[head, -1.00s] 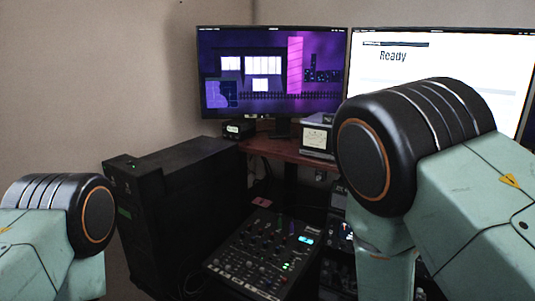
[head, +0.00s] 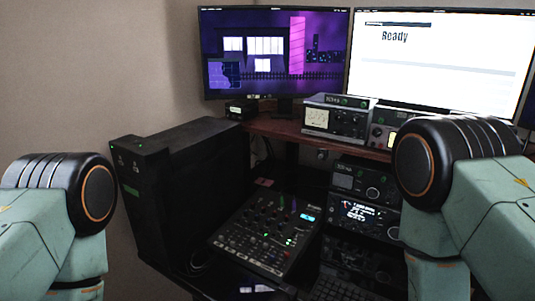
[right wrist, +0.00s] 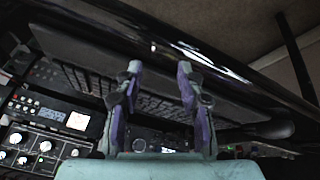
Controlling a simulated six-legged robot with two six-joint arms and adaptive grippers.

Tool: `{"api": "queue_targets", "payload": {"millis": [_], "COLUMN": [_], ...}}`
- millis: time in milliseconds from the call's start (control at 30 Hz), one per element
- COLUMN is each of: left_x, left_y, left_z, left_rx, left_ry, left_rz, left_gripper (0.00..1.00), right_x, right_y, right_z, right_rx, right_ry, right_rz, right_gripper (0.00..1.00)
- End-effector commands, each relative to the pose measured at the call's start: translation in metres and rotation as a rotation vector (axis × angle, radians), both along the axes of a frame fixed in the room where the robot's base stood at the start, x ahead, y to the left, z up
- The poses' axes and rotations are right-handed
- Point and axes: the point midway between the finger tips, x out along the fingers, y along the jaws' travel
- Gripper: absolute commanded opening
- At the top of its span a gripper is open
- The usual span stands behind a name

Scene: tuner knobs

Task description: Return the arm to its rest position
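My right arm (head: 447,185) stands at the right of the head view, bent at a large black joint, with its gripper out of that view. In the right wrist view my right gripper (right wrist: 159,68) has its two purple-and-teal fingers apart, with nothing between them; a dark keyboard (right wrist: 95,83) lies beyond. My left arm (head: 60,215) is at the left edge of the head view, its gripper out of frame. Stacked radio units with knobs (head: 368,216) stand right of centre, and a knobbed panel (right wrist: 40,142) shows at the left of the wrist view.
A black tower case (head: 180,190) stands left of a mixer panel (head: 268,236). Behind are a reddish shelf (head: 275,130) with boxy instruments (head: 337,118), a purple-lit monitor (head: 272,55) and a white monitor reading "Ready" (head: 430,70). A keyboard (head: 340,288) lies at the bottom.

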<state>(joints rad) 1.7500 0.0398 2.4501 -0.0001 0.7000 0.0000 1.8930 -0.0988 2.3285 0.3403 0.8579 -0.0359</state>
Motion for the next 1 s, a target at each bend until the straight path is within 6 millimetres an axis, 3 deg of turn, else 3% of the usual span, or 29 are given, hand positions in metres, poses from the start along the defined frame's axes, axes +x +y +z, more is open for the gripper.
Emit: {"api": "queue_targets", "payload": {"millis": [33, 100, 333, 400, 800, 1000], "left_x": [0.0, 0.0, 0.0, 0.0, 0.0, 0.0], "left_y": [0.0, 0.0, 0.0, 0.0, 0.0, 0.0], "left_z": [0.0, 0.0, -0.002, -0.018, -0.087, -0.1], "left_rx": [0.0, 0.0, 0.0, 0.0, 0.0, 0.0], "left_ry": [0.0, 0.0, 0.0, -0.001, 0.0, 0.0], "left_rz": [0.0, 0.0, 0.0, 0.0, 0.0, 0.0], "left_gripper": [0.47, 0.47, 0.47, 0.47, 0.47, 0.47], "right_x": [-0.029, -0.063, -0.161, -0.154, -0.152, -0.152], "right_y": [0.005, 0.013, 0.039, 0.038, 0.038, 0.038], "right_z": [-0.012, -0.022, -0.034, -0.051, -0.12, -0.133], "right_rx": [0.04, 0.093, 0.253, 0.243, 0.241, 0.24], "right_ry": [0.083, 0.179, 0.445, 0.426, 0.423, 0.422], "right_rz": [0.013, 0.037, 0.102, 0.104, 0.103, 0.103], "right_gripper": [0.39, 0.39, 0.39, 0.39, 0.39, 0.39]}}
